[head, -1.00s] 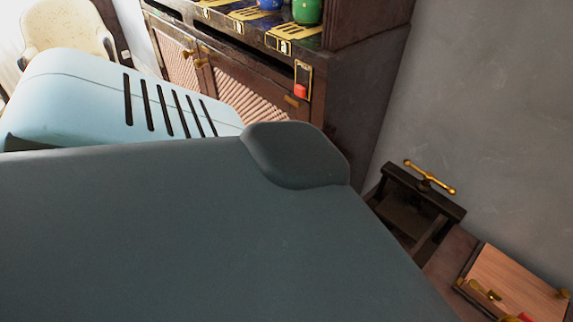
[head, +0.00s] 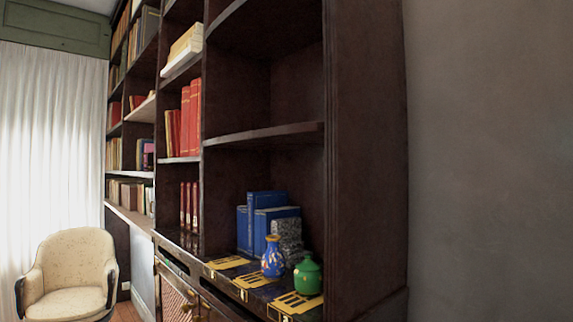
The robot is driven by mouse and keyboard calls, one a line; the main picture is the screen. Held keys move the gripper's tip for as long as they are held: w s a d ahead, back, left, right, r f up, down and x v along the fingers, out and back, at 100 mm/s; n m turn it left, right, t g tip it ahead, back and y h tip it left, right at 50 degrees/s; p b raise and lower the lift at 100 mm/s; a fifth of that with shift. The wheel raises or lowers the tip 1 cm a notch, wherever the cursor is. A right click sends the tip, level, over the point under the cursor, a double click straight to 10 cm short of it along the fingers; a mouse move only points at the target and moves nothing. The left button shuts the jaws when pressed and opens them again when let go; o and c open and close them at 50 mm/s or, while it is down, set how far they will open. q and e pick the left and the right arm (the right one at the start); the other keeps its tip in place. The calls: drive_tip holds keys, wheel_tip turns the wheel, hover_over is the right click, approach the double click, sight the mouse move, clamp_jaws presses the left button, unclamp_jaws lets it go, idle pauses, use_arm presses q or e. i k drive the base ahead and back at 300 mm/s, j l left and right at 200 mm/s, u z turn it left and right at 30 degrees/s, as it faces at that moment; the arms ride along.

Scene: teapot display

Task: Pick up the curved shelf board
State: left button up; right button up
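A dark brown shelf board with a curved front edge (head: 268,134) spans the right bay of the tall bookcase in the head view. It is level and bare. Another board with a curved edge (head: 228,17) is higher in the same bay, partly cut off by the top of the picture. I cannot tell which of them is the task's board. Neither of my grippers is in view, and nothing of my arms shows.
Below the board stand blue books (head: 262,222), a blue vase (head: 273,258) and a green lidded jar (head: 307,276) on the cabinet top. Red books (head: 190,115) fill shelves to the left. A cream armchair (head: 72,272) stands at the left. A bare grey wall (head: 490,150) is at the right.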

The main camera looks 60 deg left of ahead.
sight(310, 134)
drive_tip(key=u, duration=2.05)
drive_tip(key=k, duration=0.4)
drive_tip(key=i, duration=0.5)
